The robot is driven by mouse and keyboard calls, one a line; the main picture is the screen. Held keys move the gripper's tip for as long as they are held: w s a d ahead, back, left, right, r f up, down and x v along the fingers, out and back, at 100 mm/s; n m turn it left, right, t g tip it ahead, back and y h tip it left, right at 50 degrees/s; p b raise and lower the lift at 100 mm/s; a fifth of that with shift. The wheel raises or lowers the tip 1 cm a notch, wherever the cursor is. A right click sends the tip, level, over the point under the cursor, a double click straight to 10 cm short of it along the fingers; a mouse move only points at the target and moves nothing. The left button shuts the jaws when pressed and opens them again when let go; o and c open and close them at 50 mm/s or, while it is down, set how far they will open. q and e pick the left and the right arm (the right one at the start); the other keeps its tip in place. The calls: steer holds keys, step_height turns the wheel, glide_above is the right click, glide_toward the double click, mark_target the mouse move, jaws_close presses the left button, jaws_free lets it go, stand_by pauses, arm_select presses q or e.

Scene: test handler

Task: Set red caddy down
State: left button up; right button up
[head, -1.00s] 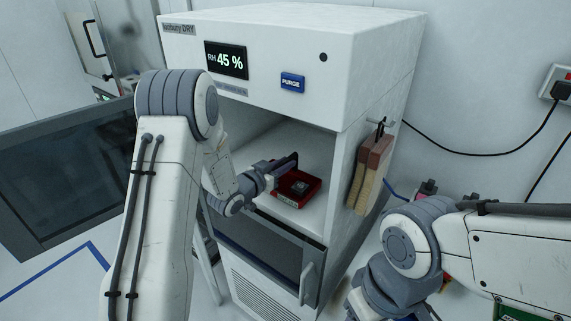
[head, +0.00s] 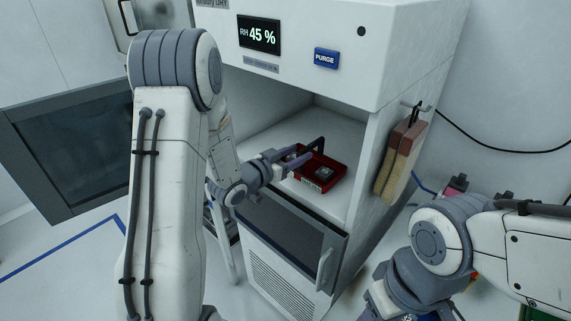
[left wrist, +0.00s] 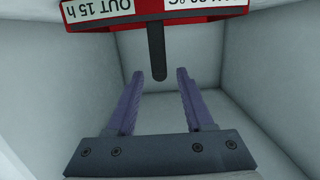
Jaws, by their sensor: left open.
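The red caddy (head: 311,182) sits on the white shelf inside the cabinet, with a dark chip-like part (head: 325,173) in it and a pale label on its front. Its dark handle (head: 318,146) stands up above it. My left gripper (head: 287,162) is open at the caddy's left side. In the left wrist view, the red caddy (left wrist: 158,21) is at the top with white labels, and its handle (left wrist: 156,52) reaches down to between the two spread fingertips (left wrist: 159,74), with a gap on each side. My right gripper is out of view; only its arm shows.
The white dry cabinet (head: 420,60) has side walls and a top close around the left gripper. Its lower dark door panel (head: 290,225) has a handle. A brush (head: 400,160) hangs on its right side. An open dark-windowed door (head: 70,150) stands at left.

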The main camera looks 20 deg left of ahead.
arm_select(q)
steer(key=f+b+v, duration=0.1)
steer(key=v, duration=0.5)
steer(key=s+d+f+m+g+y, duration=0.1)
steer(key=s+d+g+y, duration=0.15)
steer(key=d, duration=0.25)
steer(key=s+d+f+g+y, duration=0.1)
steer(key=s+d+g, duration=0.3)
steer(key=d, duration=0.2)
steer(key=s+d+m+g, duration=0.1)
steer(key=s+d+g, duration=0.2)
steer(key=s, duration=0.9)
steer(key=s+d+m+g+y, duration=0.1)
steer(key=s+g, duration=0.4)
steer(key=s, duration=0.7)
steer(key=shift+d+r, duration=0.25)
steer(key=shift+d, duration=0.65)
steer(key=shift+w+a+g+y, duration=0.1)
steer(key=shift+g+y, duration=0.15)
